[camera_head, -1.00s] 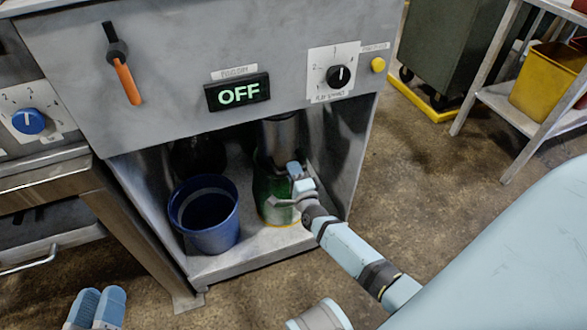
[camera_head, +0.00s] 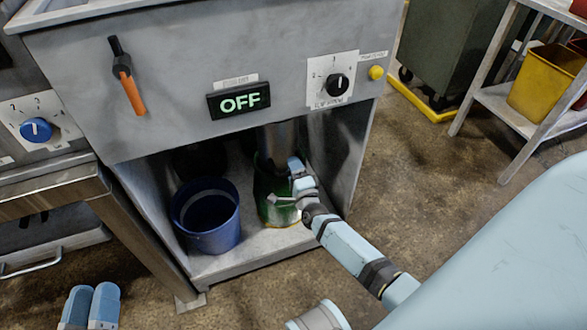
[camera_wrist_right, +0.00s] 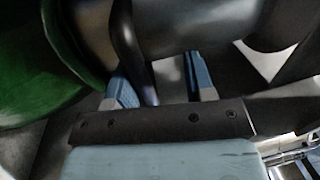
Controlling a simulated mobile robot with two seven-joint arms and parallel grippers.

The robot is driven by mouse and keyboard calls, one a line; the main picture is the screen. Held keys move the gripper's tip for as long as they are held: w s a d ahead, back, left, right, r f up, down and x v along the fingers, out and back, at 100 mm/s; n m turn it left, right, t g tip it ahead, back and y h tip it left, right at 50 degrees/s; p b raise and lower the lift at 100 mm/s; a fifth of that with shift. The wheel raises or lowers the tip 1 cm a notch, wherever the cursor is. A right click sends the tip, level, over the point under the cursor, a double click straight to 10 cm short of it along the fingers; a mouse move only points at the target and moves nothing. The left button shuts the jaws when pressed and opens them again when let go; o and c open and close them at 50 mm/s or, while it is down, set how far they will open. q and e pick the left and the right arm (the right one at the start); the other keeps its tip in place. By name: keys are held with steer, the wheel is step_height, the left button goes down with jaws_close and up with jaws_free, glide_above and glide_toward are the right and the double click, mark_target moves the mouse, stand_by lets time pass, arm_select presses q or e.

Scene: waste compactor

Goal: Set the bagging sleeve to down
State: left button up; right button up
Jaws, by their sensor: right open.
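A grey metal cylinder (camera_head: 279,143), which looks like the bagging sleeve, hangs under the machine's front panel, above a green container (camera_head: 272,200). My right gripper (camera_head: 292,178) reaches into the open bay, in front of the cylinder and container. In the right wrist view its two blue fingers (camera_wrist_right: 160,85) are apart, with a dark curved bar (camera_wrist_right: 132,55) between or just beyond them. I cannot tell whether they touch it. The grey cylinder (camera_wrist_right: 190,22) and green container (camera_wrist_right: 35,60) are close there. My left gripper (camera_head: 90,306) is at the bottom left, fingers side by side, away from the machine.
A blue bucket (camera_head: 206,232) stands in the bay left of the green container. The panel holds an orange-handled lever (camera_head: 130,92), a display reading OFF (camera_head: 240,101), a black knob (camera_head: 337,85) and a yellow button (camera_head: 376,73). The bay's side walls flank my right arm.

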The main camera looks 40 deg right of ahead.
arm_select(q)
step_height(320, 180, up, 4)
steer(key=t+p, duration=0.1)
steer(key=p, duration=0.1)
arm_select(e)
step_height(320, 180, up, 4)
steer(key=shift+r, duration=0.25)
arm_select(q)
steer(key=s+a+f+g+y+p, duration=0.1)
steer(key=a+f+g+y+p, duration=0.2)
steer(key=f+p, duration=0.3)
steer(key=s+a+f+g+y+p, duration=0.2)
steer(key=a+f+g+p, duration=0.1)
steer(key=f+p, duration=0.3)
steer(key=shift+a+g+y, duration=0.25)
steer(key=shift+g+y, duration=0.05)
steer(key=shift+y, duration=0.1)
arm_select(e)
step_height(320, 180, up, 13)
steer(key=shift+r, duration=0.2)
arm_select(q)
steer(key=shift+f, duration=0.1)
steer(key=shift+r+p, duration=0.95)
steer(key=shift+r, duration=0.1)
arm_select(e)
steer(key=v, duration=1.6)
steer(key=shift+f, duration=0.15)
arm_select(q)
steer(key=shift+r, duration=0.1)
